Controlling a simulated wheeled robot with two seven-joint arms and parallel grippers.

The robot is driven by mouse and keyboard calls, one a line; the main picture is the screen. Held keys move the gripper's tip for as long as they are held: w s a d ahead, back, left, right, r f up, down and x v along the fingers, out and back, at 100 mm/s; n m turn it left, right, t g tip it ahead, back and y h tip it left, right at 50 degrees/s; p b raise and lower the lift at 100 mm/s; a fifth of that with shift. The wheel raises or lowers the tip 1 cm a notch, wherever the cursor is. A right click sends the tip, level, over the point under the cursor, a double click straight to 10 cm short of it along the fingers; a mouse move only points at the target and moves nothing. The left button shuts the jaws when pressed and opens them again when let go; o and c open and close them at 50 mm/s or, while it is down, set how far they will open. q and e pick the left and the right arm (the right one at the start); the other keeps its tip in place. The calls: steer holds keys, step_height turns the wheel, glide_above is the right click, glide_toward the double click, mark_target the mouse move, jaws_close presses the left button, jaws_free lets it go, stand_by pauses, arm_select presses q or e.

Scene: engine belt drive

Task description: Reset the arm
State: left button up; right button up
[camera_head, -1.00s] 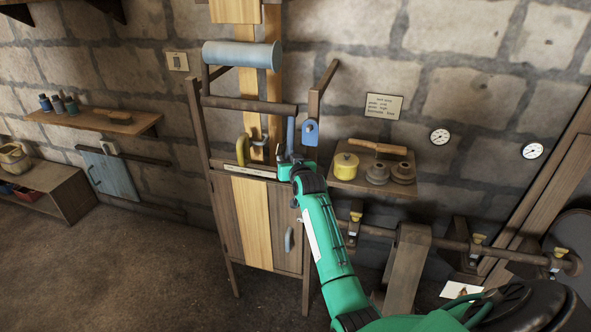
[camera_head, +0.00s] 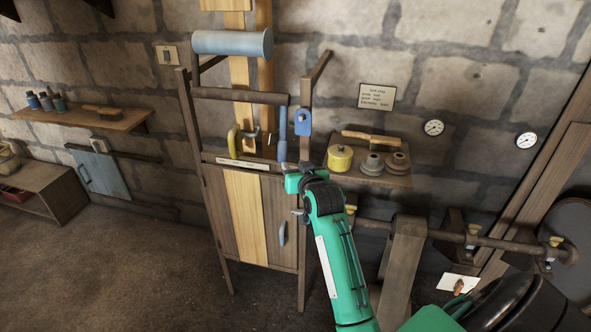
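My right arm (camera_head: 335,245) is green and reaches up from the lower right of the head view. Its gripper (camera_head: 291,178) is at the right side of the wooden cabinet frame, just below a blue lever (camera_head: 282,135). The wrist hides most of the fingers, so I cannot tell whether they are open or shut, or whether they touch the lever. The lever stands nearly upright beside a blue bracket (camera_head: 303,122) on the right post. My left gripper is not in view.
The wooden cabinet (camera_head: 222,205) has a grey roller (camera_head: 232,42) above it and a yellow hook (camera_head: 233,140) on its ledge. A shelf (camera_head: 390,178) with a yellow pot (camera_head: 340,158) is to the right. A horizontal shaft (camera_head: 490,241) runs at lower right. The floor at left is clear.

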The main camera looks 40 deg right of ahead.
stand_by(0.5)
